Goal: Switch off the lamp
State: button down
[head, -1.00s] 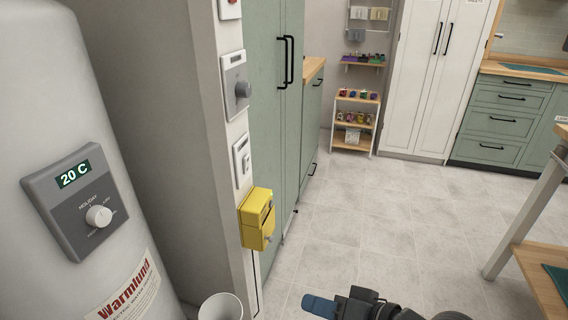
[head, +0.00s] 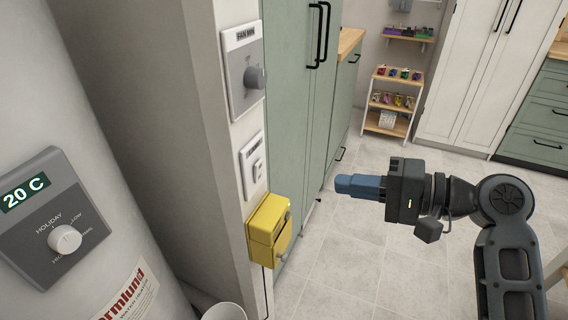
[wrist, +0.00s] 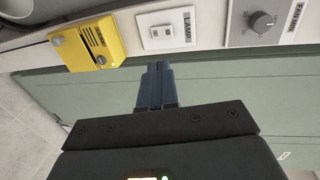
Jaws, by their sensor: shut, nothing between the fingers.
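The lamp switch is a white wall plate (head: 253,166) with a small rocker, between a grey fan dial above and a yellow box below. In the wrist view the same lamp switch (wrist: 163,30) lies just beyond my fingertips, with the label LAMP (wrist: 187,24) beside it. I cannot tell which way the rocker is set. My gripper (head: 340,184) has blue fingers, is shut and empty, and points left toward the wall panel, apart from it. It also shows in the wrist view (wrist: 158,66). The lamp itself is not seen.
The fan dial (head: 246,75) and yellow box (head: 268,231) sit close to the switch. A water heater with a grey control panel (head: 55,222) stands left. Green cabinet doors (head: 295,110) lie behind the wall's edge. Open tiled floor (head: 365,250) is to the right.

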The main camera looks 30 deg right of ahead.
aim_at(260, 167)
jog(key=x, duration=0.4)
jog(key=r+x, duration=0.1)
jog(key=x, duration=0.9)
jog(key=shift+a+r+p, duration=0.15)
jog(key=shift+p, duration=0.15)
jog(key=shift+r+p, duration=0.1)
jog(key=shift+p, duration=0.2)
jog(key=shift+w+a+r+p, duration=0.15)
jog(key=shift+r+p, duration=0.15)
jog(key=shift+p, duration=0.55)
jog(key=shift+f+g, duration=0.3)
